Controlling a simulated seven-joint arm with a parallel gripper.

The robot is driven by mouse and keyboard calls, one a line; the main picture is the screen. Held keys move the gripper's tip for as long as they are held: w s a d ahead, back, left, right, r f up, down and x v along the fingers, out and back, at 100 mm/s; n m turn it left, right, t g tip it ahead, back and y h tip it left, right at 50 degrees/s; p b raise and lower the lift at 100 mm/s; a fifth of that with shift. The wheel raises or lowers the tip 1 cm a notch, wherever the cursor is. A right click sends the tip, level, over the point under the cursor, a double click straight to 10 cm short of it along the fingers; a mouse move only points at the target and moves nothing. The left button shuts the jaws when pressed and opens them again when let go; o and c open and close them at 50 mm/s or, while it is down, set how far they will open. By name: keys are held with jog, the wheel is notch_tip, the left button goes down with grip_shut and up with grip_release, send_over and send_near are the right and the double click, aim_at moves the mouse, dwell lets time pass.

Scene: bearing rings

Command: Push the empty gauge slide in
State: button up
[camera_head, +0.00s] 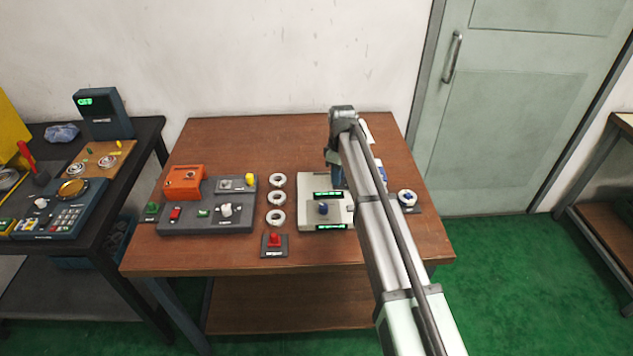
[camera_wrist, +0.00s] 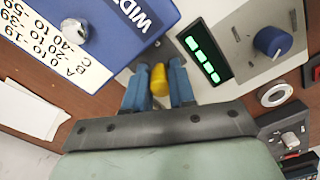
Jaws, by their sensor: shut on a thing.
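The gauge is a beige box (camera_head: 311,183) with green-lit displays and a blue knob (camera_head: 323,209), at the right half of the table. In the wrist view its beige top (camera_wrist: 232,22) shows with a display and the blue knob (camera_wrist: 272,41). My gripper (camera_wrist: 159,84) has its blue fingers on either side of a small yellow knob (camera_wrist: 159,78) and is shut on it, beside the gauge's display edge. In the head view my gripper (camera_head: 336,176) is at the gauge's back right, partly hidden by my arm. The slide itself is mostly hidden; I cannot tell how far out it is.
A blue labelled box (camera_wrist: 100,30) stands close beside the fingers. White rings (camera_head: 276,198) lie in a column left of the gauge. A red button (camera_head: 274,241) is in front. A grey panel (camera_head: 195,219) and orange box (camera_head: 184,181) stand at left.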

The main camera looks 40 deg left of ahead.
jog(key=o, duration=0.6)
jog(key=shift+w+d, duration=0.1)
jog(key=shift+w, duration=0.25)
jog(key=shift+o, duration=0.5)
jog(key=shift+s, duration=0.1)
jog(key=shift+r, duration=0.15)
jog(key=shift+s+r, duration=0.1)
jog(key=shift+r, duration=3.25)
